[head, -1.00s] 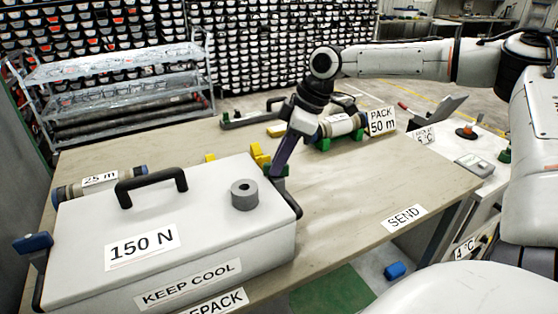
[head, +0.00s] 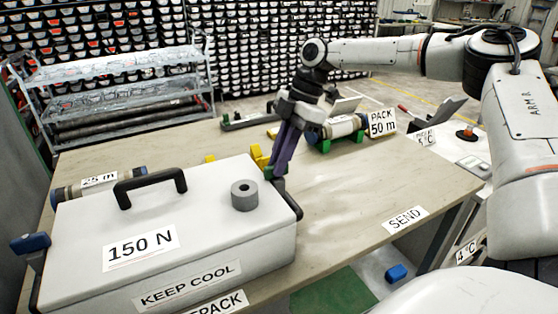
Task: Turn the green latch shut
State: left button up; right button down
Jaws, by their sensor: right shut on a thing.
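A white cool box (head: 215,225) with a black handle (head: 150,187) stands on the table at the left, its lid down. The green latch (head: 268,172) is at the box's far right corner, mostly hidden behind the fingers. My right gripper (head: 277,170) reaches down to it from above, its dark purple fingers shut on it. How far the latch is turned cannot be told. A blue latch (head: 30,242) sticks out at the box's left end. My left gripper is not in view.
A core liner (head: 98,181) lies behind the box; another (head: 342,127) rests on green supports by the "PACK 50 m" sign (head: 382,123).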

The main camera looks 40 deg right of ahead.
dwell(0.3)
jog(key=c, duration=1.8)
grip_release()
jog(key=shift+o, duration=0.2)
jog(key=shift+d+r, duration=0.1)
jog(key=v, duration=1)
